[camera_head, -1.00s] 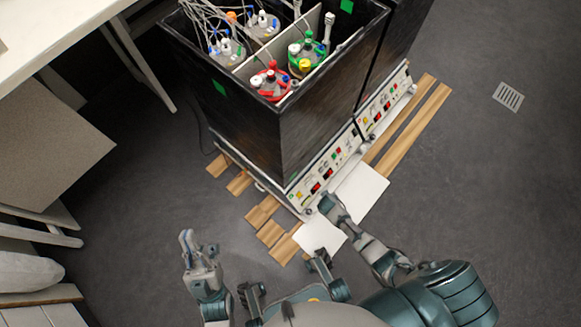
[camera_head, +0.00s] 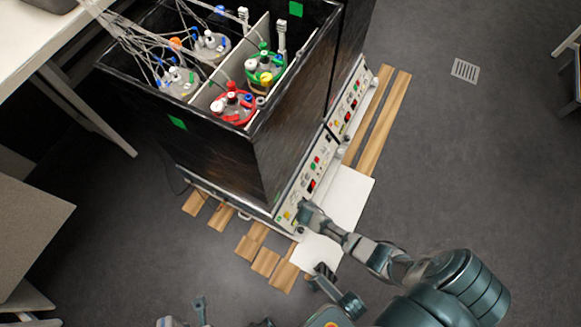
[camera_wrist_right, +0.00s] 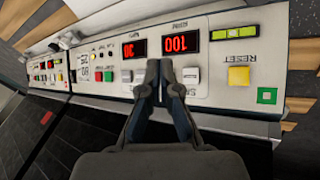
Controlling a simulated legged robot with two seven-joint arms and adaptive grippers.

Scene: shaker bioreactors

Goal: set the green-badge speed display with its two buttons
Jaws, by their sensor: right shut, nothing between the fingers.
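The front panel (camera_wrist_right: 215,50) appears upside down in the right wrist view. A green square badge (camera_wrist_right: 267,96) sits at its right end, beside a yellow reset button (camera_wrist_right: 238,77). A red display (camera_wrist_right: 181,41) seems to read 100, and another (camera_wrist_right: 133,49) seems to read 30. White buttons (camera_wrist_right: 190,76) and (camera_wrist_right: 140,78) flank my right gripper (camera_wrist_right: 160,66), which is shut and empty in front of the panel; contact is unclear. The head view shows this gripper (camera_head: 303,212) at the panel's near end. My left gripper (camera_head: 199,305) is partly cut off at the bottom edge.
A black open-topped box (camera_head: 210,135) holds several bottles with coloured caps and tubes. A second similar panel (camera_head: 352,100) continues farther back. Wooden slats (camera_head: 383,120) and a white sheet (camera_head: 345,197) lie at the base.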

